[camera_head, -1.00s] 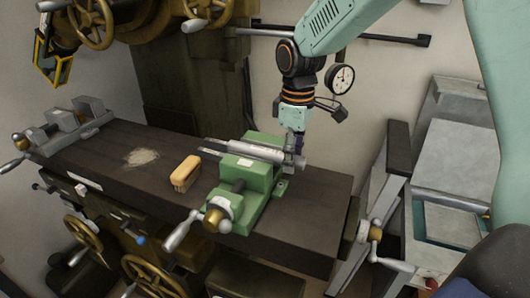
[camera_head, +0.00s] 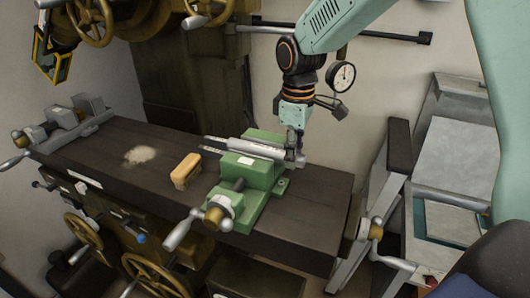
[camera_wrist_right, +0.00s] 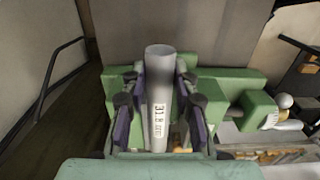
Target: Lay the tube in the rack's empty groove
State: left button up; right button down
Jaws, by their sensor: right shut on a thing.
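A grey metal tube (camera_head: 258,149) with a white label lies level across the top of the green vise (camera_head: 245,175) in the head view. My right gripper (camera_head: 297,146) reaches down over the tube's right end and is shut on it. In the right wrist view the tube (camera_wrist_right: 160,95), with "31.8" on its label, sits between the two purple-padded fingers (camera_wrist_right: 160,125), with the green vise parts behind and beside it. Whether the tube touches the vise jaws is hard to tell. I cannot make out the rack's empty groove clearly. My left gripper is out of view.
The dark bench (camera_head: 130,165) carries a wooden brush (camera_head: 186,171) left of the vise, a pale dust patch (camera_head: 140,155) and a grey vise (camera_head: 75,122) at the far left. A dial gauge (camera_head: 341,77) is behind my right wrist. A grey cabinet (camera_head: 455,155) stands right.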

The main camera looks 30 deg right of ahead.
jog(key=shift+r, duration=4.55)
jog(key=shift+f, duration=0.1)
